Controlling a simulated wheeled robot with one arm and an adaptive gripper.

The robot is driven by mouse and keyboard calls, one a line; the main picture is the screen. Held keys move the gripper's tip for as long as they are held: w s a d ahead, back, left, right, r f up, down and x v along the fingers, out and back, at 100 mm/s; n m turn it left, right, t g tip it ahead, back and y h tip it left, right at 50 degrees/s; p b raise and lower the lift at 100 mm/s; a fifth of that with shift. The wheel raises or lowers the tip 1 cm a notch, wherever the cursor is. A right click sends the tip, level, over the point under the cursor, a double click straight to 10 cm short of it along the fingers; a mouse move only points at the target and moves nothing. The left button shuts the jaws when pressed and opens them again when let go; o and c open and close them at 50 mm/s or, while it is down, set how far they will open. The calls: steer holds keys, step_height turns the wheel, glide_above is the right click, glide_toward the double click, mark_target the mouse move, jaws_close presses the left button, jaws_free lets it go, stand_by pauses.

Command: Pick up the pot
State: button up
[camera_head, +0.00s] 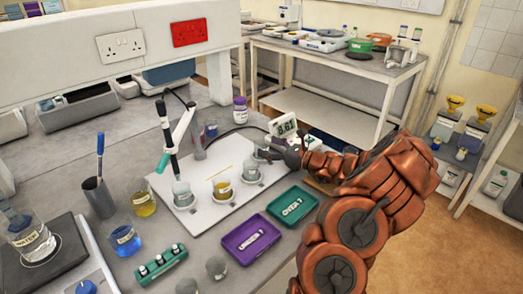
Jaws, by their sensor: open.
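Several small pots stand on the white board on the bench: a grey one (183,197) under the probe stand, one with yellow contents (222,189) in the middle, and a grey one (251,173) at the right. A metal pot (397,56) also stands on the back table. My gripper (265,152) is open, just behind and above the right small pot, with my orange arm reaching in from the right. I see nothing held. The gripper's dark fingers partly overlap the area behind that pot, so contact cannot be told.
A purple tray (250,240) and a green tray (292,206) lie in front of the board. A digital display (284,126) stands just behind my gripper. The probe stand (181,135), beakers and a pen cup (99,197) occupy the left.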

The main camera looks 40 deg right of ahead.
mark_target(260, 143)
steer(key=shift+p+x, duration=0.4)
steer(key=shift+x, duration=1.4)
steer(key=shift+c, duration=0.3)
steer(key=c, duration=1.2)
steer(key=shift+r, duration=0.2)
